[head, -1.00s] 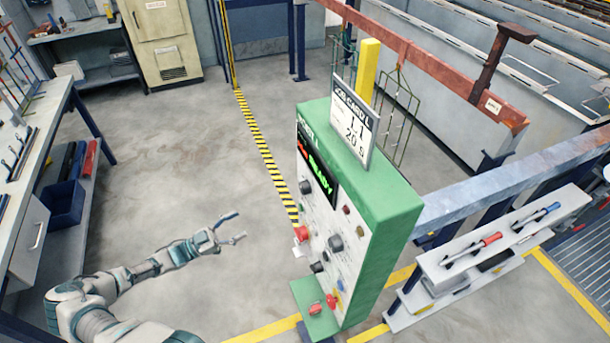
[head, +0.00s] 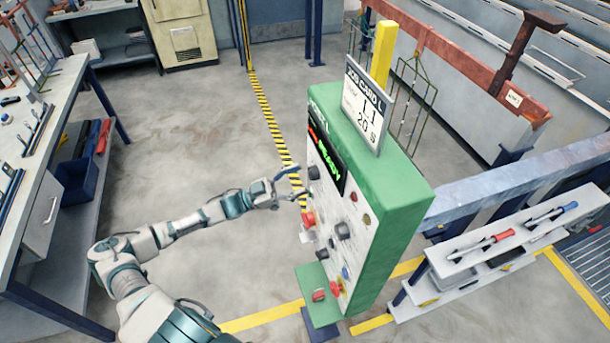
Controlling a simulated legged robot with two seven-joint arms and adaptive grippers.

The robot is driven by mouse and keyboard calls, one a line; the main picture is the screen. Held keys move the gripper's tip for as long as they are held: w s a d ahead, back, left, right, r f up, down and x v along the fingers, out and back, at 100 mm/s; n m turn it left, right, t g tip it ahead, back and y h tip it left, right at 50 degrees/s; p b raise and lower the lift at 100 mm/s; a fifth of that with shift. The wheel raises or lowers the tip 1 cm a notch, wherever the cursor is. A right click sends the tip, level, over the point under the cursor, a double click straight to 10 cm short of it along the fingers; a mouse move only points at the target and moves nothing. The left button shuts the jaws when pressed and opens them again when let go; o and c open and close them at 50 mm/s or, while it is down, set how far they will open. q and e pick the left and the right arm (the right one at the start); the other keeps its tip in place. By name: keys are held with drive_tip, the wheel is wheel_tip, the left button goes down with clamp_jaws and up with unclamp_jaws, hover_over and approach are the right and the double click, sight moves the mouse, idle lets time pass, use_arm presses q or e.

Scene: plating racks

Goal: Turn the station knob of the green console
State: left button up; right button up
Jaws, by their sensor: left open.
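The green console (head: 385,208) stands in the middle of the head view, with its white control panel facing left. A lit display (head: 326,156) with green text is near the top of the panel. Black knobs are on the panel: an upper one (head: 314,172) and a larger middle one (head: 343,230). I cannot tell from labels which is the station knob. A red button (head: 308,219) is at the panel's left edge. My left gripper (head: 292,183) is open and empty, just left of the upper black knob; whether it touches the panel is unclear. My right gripper is not in view.
A job card sign (head: 364,108) stands on the console top beside a yellow post (head: 383,52). A shelf with tools (head: 490,244) is at the right, below a grey rail (head: 520,185). A workbench (head: 50,120) is at the left. The floor between is clear.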

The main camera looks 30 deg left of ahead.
sight(313, 173)
use_arm(q)
drive_tip(key=x, duration=0.2)
drive_tip(key=shift+w+d+r, duration=0.1)
drive_tip(key=shift+d, duration=0.15)
drive_tip(key=shift+w+d, duration=0.15)
drive_tip(key=shift+w, duration=0.1)
drive_tip(key=shift+a, duration=0.4)
drive_tip(key=shift+c, duration=0.3)
drive_tip(key=c, duration=0.8)
drive_tip(key=shift+s+d+r, duration=0.1)
drive_tip(key=shift+s+d, duration=0.05)
drive_tip(key=c, duration=0.3)
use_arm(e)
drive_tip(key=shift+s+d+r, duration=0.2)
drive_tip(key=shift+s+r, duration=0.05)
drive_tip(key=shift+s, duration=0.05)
use_arm(q)
drive_tip(key=shift+m, duration=0.3)
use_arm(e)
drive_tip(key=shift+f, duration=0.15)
